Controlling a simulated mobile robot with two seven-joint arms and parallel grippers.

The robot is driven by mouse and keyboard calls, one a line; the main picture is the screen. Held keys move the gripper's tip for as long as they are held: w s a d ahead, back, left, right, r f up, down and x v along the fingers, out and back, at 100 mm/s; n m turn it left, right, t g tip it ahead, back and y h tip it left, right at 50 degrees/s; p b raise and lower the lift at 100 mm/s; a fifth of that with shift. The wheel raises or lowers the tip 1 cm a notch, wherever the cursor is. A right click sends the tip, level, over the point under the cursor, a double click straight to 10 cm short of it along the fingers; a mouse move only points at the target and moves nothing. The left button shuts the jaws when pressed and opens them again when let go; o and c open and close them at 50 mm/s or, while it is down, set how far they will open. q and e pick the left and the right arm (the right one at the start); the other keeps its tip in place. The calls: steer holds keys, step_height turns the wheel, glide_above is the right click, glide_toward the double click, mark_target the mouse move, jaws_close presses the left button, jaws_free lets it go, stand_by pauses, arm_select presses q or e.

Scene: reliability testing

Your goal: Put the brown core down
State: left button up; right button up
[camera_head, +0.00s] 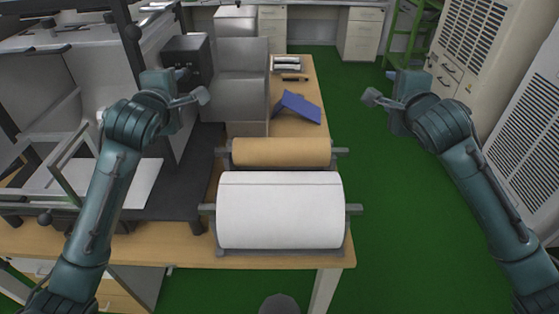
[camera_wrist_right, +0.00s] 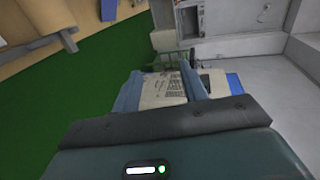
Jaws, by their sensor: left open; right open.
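The brown core (camera_head: 281,152) is a brown roll lying crosswise on the wooden table, with grey bar ends sticking out at both sides. It rests just behind a larger white roll (camera_head: 280,209) on a similar stand, which hides part of its lower front. My left gripper (camera_head: 193,87) is open and empty, up and to the left of the brown core, apart from it. My right gripper (camera_head: 381,88) is open and empty, up and to the right, over the green floor. In the right wrist view its fingers (camera_wrist_right: 160,88) are spread with nothing held between them.
A blue object (camera_head: 297,107) and a dark pen-like item lie on the table behind the core. Grey machines (camera_head: 240,85) crowd the left side. Green floor (camera_head: 385,215) is open on the right, bounded by pale cabinets (camera_head: 480,50).

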arm_select(q)
steer(key=shift+w+f, duration=0.1)
arm_select(e)
steer(key=v, duration=1)
steer(key=shift+s+f, duration=0.25)
steer(key=shift+s, duration=0.1)
